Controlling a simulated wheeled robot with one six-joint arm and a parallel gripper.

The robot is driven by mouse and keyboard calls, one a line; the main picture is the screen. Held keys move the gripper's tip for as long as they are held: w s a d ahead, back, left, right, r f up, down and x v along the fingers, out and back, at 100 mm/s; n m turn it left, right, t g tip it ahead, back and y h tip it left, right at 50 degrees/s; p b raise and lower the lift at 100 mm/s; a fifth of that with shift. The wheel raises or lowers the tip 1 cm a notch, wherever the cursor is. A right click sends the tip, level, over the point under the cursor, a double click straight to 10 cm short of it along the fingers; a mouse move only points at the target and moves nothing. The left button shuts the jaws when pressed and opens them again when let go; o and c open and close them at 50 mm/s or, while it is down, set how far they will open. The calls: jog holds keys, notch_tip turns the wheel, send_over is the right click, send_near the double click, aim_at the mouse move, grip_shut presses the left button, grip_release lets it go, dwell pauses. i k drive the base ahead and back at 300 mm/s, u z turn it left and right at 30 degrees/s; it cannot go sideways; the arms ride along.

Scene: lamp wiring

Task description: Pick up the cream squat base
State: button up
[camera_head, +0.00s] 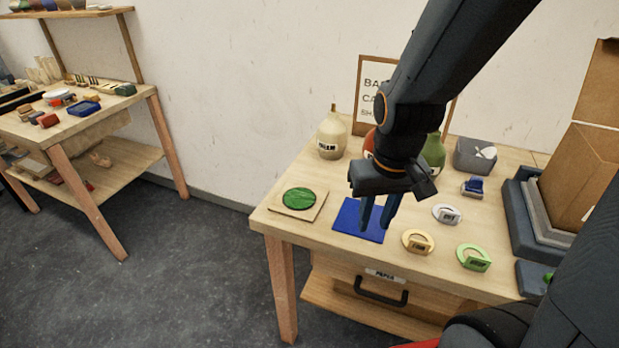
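The cream squat base (332,137) stands upright at the back left of the right-hand table, near the wall. It has a rounded body, a short dark stem on top and a dark label on its front. My gripper (375,226) points down over the blue mat (347,222), in front and to the right of the cream base and apart from it. Its two fingers show a gap with nothing between them. Behind my gripper, a reddish-brown base (369,143) is mostly hidden and a green base (434,152) is partly hidden.
A green disc (299,199) lies on a board at the table's left. Labelled rings, one tan (418,241), one white (447,213) and one green (474,256), lie to the right. A grey bin (474,155) and a cardboard box (577,180) stand further right. A framed sign is behind.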

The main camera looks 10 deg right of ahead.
aim_at(331, 137)
jog(key=k, duration=1.2)
jog(key=u, duration=0.9)
jog(key=i, duration=0.75)
jog(key=z, duration=0.55)
jog(key=i, duration=0.95)
jog(key=z, duration=0.2)
